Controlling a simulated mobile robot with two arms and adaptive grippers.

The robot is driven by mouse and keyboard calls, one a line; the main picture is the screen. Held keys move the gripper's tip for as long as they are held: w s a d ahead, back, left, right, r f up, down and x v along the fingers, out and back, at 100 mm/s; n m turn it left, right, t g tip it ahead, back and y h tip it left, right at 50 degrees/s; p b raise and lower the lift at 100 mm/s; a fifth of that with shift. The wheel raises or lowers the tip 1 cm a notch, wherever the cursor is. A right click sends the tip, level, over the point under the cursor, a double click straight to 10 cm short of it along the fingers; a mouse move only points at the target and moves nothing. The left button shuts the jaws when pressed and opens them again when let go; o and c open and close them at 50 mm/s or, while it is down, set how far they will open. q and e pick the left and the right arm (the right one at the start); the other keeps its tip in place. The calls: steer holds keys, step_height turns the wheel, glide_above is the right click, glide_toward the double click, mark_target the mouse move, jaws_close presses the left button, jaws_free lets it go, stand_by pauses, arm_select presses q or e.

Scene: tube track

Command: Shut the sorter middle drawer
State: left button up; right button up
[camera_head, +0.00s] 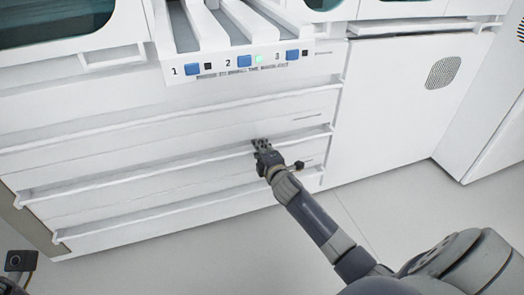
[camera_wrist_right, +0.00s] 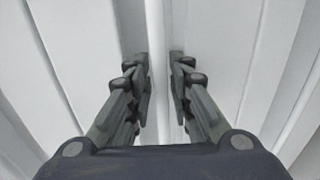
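The sorter is a white cabinet with stacked wide drawers, each with a long lip along its front. The middle drawer (camera_head: 130,182) is the one whose lip ends near my right gripper; how far it stands out is hard to tell. My right gripper (camera_head: 262,147) is at this lip, right of its centre. In the right wrist view, its two fingers (camera_wrist_right: 159,62) stand apart, one on each side of a thin white edge (camera_wrist_right: 158,25), with gaps between. I cannot tell if they touch it. My left gripper's fingers do not show.
Above is a white shelf (camera_head: 245,68) with slots numbered 1 to 3, blue buttons and a green light. The upper drawer lip (camera_head: 130,127) and lower drawer lip (camera_head: 150,215) run above and below. White cabinets (camera_head: 395,110) stand to the right. The floor (camera_head: 210,265) in front is clear.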

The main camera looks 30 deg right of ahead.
steer(key=v, duration=1.2)
